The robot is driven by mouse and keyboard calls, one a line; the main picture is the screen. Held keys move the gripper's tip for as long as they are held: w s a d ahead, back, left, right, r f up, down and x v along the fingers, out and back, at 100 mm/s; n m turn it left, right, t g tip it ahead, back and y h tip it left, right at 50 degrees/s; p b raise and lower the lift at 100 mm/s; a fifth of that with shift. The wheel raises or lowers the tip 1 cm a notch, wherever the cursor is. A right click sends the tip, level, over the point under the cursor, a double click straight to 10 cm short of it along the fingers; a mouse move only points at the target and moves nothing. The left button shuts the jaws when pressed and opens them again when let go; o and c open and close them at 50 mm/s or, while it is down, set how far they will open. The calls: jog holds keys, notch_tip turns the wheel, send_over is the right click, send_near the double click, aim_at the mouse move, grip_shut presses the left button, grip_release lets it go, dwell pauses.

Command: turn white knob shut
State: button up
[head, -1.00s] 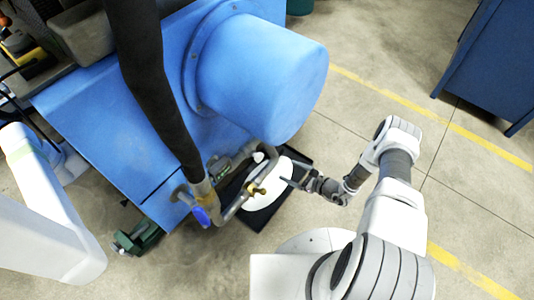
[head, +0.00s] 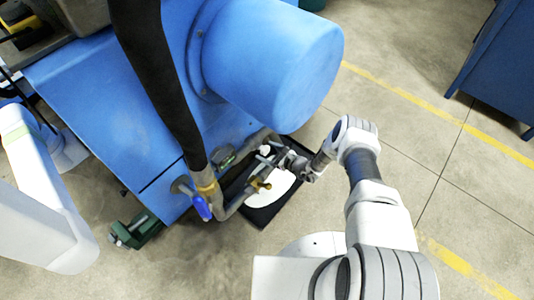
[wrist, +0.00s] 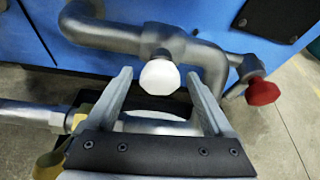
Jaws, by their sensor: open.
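The white knob (wrist: 160,77) sits on a grey metal pipe (wrist: 105,35) in the wrist view. My gripper (wrist: 158,82) is open, with one finger to the left of the knob and one to the right. The knob shows between the fingertips with a gap on each side, and neither finger appears to touch it. In the head view my gripper (head: 278,158) is at the pipework beside the blue machine. The knob also shows there as a small white spot (head: 264,150), partly crowded by the gripper and pipe.
A red knob (wrist: 262,92) is on the pipe to the right. A brass fitting (head: 260,185) and a blue valve handle (head: 201,208) are nearby. The blue machine (head: 270,60) stands close behind. A black tray (head: 262,217) with a white item lies below. Floor to the right is clear.

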jog(key=shift+w+a, duration=0.15)
jog(key=c, duration=1.4)
jog(key=shift+o, duration=0.2)
